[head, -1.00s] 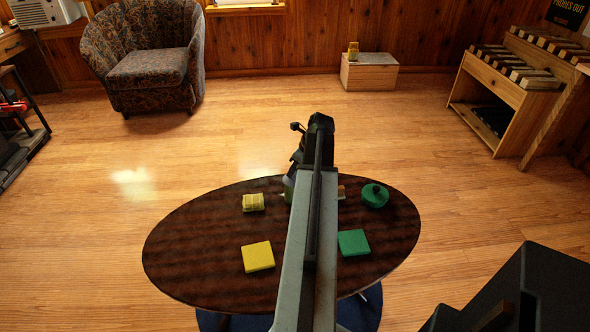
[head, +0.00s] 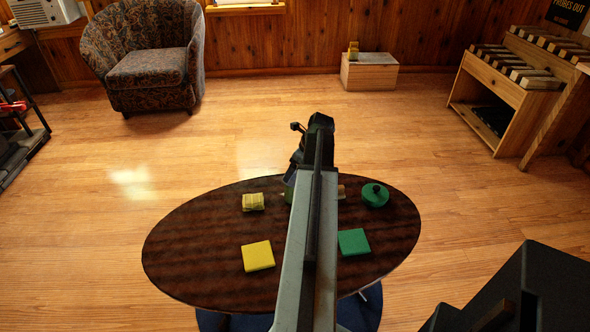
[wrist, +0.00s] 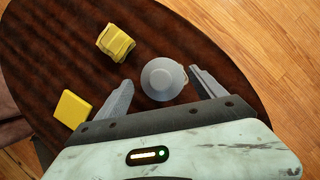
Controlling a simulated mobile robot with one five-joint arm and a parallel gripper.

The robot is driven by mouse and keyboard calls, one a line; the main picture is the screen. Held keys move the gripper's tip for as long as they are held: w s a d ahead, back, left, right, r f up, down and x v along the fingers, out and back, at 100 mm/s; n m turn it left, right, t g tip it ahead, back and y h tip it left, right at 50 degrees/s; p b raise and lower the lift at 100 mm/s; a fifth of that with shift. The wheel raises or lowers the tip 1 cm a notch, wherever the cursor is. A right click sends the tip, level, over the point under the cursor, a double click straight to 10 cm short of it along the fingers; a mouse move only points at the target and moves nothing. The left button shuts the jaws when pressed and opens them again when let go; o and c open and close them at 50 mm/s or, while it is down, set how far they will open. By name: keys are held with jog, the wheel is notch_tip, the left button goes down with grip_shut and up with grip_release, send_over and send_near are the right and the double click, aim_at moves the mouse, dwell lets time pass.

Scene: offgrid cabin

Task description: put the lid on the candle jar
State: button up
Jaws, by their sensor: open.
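A round grey piece with a raised round middle (wrist: 162,78) lies on the table between my open fingers in the wrist view; I cannot tell whether it is the lid or the jar. My gripper (wrist: 162,84) is open, one finger on each side of it, and contact is not clear. In the head view my arm hides this piece. A round green piece with a dark knob on top (head: 375,195) sits at the table's right side; it looks like a lid or a lidded pot. No candle jar is clearly identifiable.
The dark oval table (head: 200,240) also bears a yellow ribbed block (head: 253,201), a flat yellow square (head: 258,256) and a flat green square (head: 354,242). A small tan thing (head: 341,192) is partly hidden behind my arm. The table's left side is clear.

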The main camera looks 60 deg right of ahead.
jog(key=shift+r, duration=0.1)
jog(key=p+v, duration=0.6)
jog(key=v, duration=0.1)
dwell(0.7)
dwell(0.3)
